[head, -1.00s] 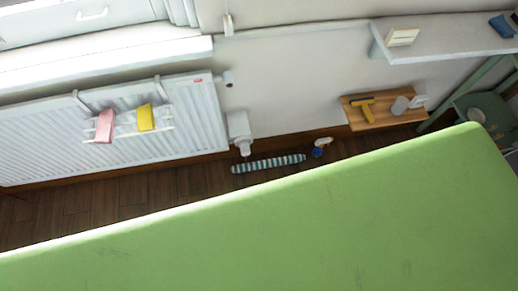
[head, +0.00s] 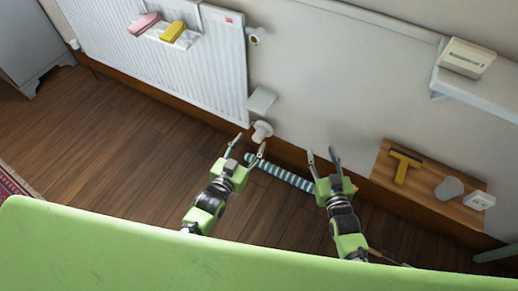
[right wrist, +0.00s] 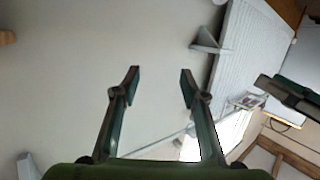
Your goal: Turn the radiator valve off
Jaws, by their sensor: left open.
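The white ribbed radiator (head: 165,50) is on the wall at upper left in the head view. A white knob (head: 262,130) sits low by its bottom right corner, below a small white ledge-like piece (head: 261,101). Another small white fitting (head: 256,36) sticks out by its upper right side. I cannot tell for certain which is the valve. My left gripper (head: 249,147) is open and empty, its fingertips just below the low knob in the picture; contact cannot be judged. My right gripper (head: 322,152) is open and empty, further right; its spread fingers show in the right wrist view (right wrist: 160,75).
A striped roll (head: 280,173) lies along the wall's foot between my grippers. A pink cloth (head: 145,23) and a yellow one (head: 173,31) hang on the radiator rack.

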